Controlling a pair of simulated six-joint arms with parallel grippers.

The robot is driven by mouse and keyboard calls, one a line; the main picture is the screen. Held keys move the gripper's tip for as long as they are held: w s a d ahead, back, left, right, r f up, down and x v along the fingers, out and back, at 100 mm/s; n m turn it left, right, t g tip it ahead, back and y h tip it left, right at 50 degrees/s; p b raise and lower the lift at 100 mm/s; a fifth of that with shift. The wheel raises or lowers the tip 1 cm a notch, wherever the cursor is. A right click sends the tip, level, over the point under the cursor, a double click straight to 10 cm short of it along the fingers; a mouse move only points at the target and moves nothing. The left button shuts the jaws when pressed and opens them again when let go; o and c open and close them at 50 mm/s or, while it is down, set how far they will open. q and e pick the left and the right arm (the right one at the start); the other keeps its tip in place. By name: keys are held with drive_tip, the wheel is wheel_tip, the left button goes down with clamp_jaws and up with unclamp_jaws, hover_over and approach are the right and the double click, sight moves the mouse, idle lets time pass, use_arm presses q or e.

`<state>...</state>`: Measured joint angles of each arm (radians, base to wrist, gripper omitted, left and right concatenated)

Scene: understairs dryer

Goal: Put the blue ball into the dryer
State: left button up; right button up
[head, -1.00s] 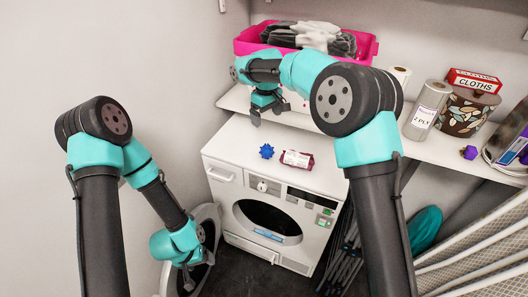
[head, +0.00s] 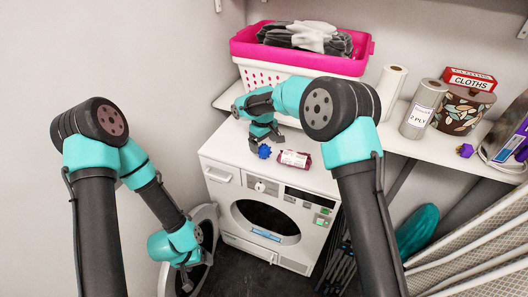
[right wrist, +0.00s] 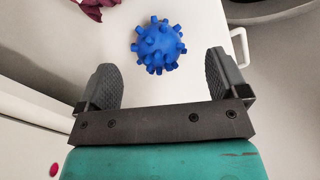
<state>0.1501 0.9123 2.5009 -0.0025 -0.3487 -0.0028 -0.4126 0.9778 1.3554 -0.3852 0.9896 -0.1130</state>
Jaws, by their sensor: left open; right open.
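The blue ball (head: 264,151), knobbly all over, sits on the white top of the dryer (head: 218,153). My right gripper (head: 266,143) is open just above and behind the ball, pointing down. In the right wrist view the ball (right wrist: 159,46) lies ahead of the two spread fingertips (right wrist: 165,75), roughly centred between them and untouched. The dryer's round opening (head: 268,219) faces front and looks dark inside. Its door (head: 207,215) stands swung open to the left. My left gripper (head: 188,275) is open and empty beside that door, low down.
A maroon-and-white packet (head: 294,159) lies right of the ball on the dryer top. A shelf behind holds a pink-rimmed basket (head: 300,63), paper rolls (head: 424,108) and a cloths box (head: 470,79). Folded racks (head: 480,240) lean at the right.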

sight(264, 152)
drive_tip(key=shift+f, duration=0.1)
drive_tip(key=shift+d+f, duration=0.1)
drive_tip(key=shift+f, duration=2.45)
drive_tip(key=shift+c, duration=0.3)
drive_tip(key=c, duration=0.9)
